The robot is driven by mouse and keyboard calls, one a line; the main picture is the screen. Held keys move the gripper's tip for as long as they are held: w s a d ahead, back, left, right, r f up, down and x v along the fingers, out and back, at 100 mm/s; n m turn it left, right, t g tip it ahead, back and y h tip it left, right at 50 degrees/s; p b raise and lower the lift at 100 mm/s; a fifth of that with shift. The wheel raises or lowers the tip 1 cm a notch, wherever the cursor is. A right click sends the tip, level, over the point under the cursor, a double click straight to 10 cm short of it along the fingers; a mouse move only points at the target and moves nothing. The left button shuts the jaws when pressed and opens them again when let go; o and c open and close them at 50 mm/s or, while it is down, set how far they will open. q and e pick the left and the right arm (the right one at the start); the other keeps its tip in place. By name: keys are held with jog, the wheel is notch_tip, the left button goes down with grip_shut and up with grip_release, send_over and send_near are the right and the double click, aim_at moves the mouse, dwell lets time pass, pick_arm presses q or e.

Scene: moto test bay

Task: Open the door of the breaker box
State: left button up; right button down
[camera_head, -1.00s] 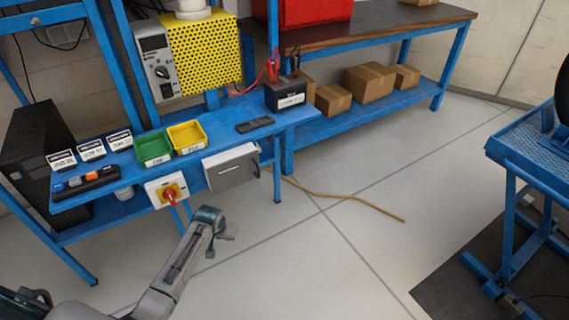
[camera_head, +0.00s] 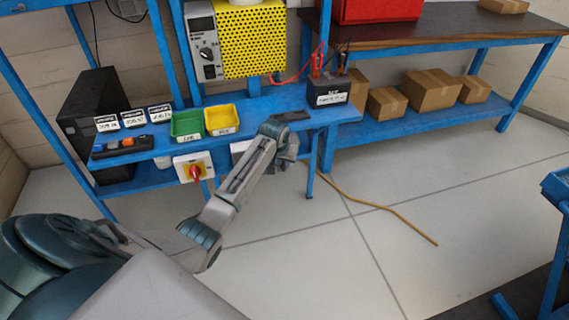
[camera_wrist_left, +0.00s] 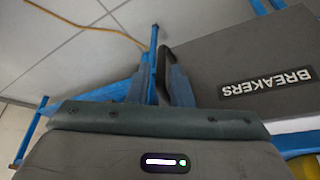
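The breaker box (camera_head: 238,148) hangs at the front of the blue bench and is mostly hidden behind my left arm in the head view. In the left wrist view its grey door (camera_wrist_left: 235,65) shows close up, lettered BREAKERS, and looks shut. A dark bar-like handle (camera_wrist_left: 162,65) stands at the door's left edge in that view. My left gripper (camera_wrist_left: 160,88) has its fingers apart, with the handle between them; I cannot tell whether they touch it. In the head view my left gripper (camera_head: 289,152) is at the box's right side, fingers largely hidden. My right gripper is not in view.
A red rotary switch (camera_head: 195,172) sits left of the box. Green (camera_head: 186,124) and yellow (camera_head: 222,119) bins and a black battery (camera_head: 328,91) stand on the bench (camera_head: 262,104). A yellow cable (camera_head: 385,208) lies on the otherwise open floor.

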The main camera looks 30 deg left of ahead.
pick_arm(q)
jog(key=shift+x, duration=0.85)
jog(key=shift+w+a+f, duration=0.1)
jog(key=shift+f, duration=0.1)
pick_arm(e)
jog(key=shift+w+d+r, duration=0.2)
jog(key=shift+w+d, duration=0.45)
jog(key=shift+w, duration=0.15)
